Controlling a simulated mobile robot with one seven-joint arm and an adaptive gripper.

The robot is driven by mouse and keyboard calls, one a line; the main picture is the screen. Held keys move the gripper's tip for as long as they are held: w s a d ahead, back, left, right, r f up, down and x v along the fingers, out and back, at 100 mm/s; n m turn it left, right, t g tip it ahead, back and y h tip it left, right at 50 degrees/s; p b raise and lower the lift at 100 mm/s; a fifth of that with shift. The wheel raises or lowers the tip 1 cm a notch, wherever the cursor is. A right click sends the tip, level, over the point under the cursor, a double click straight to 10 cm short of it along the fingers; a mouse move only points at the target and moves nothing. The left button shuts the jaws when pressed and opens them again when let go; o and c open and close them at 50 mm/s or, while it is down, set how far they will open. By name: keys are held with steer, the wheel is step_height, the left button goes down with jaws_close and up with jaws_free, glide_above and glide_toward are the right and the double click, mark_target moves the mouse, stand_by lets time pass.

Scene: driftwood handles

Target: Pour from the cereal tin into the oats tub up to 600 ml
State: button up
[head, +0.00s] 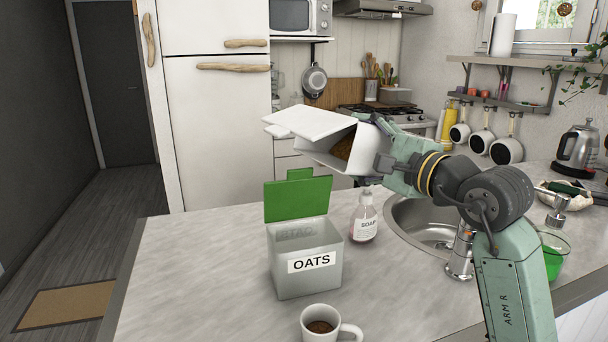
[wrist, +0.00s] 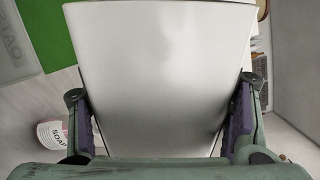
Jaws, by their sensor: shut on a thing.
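My gripper (head: 376,150) is shut on the white cereal tin (head: 312,126) and holds it in the air, tilted, above and right of the oats tub. The tin's flap lid is open toward the left, and brown contents show inside. In the wrist view the tin (wrist: 160,75) fills the middle between my two fingers. The oats tub (head: 290,278) stands upright on the counter, a cloudy clear box with an OATS label. Its green lid (head: 298,200) stands open at the back. I see no contents in the tub and no stream falling; its fill marks are not readable.
A soap bottle (head: 364,222) stands right of the tub, close to the sink (head: 415,222). A white mug (head: 322,325) with dark contents is in front of the tub. The counter left of the tub is clear.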

steer(key=shift+s+a+r+n+b, duration=0.4)
steer(key=shift+a+n+b, duration=0.2)
steer(key=shift+b, duration=0.15)
stand_by(0.5)
steer(key=shift+s+a+r+n+b, duration=0.2)
steer(key=shift+r+n+b, duration=0.2)
steer(key=shift+n+b, duration=0.25)
steer(key=shift+s+a+r+n+b, duration=0.15)
steer(key=shift+r+n+b, duration=0.3)
steer(key=shift+n, duration=0.45)
steer(key=shift+s+a+r+n+b, duration=0.1)
steer(key=shift+a+r+n+b, duration=0.2)
steer(key=shift+n+b, duration=0.35)
stand_by(4.5)
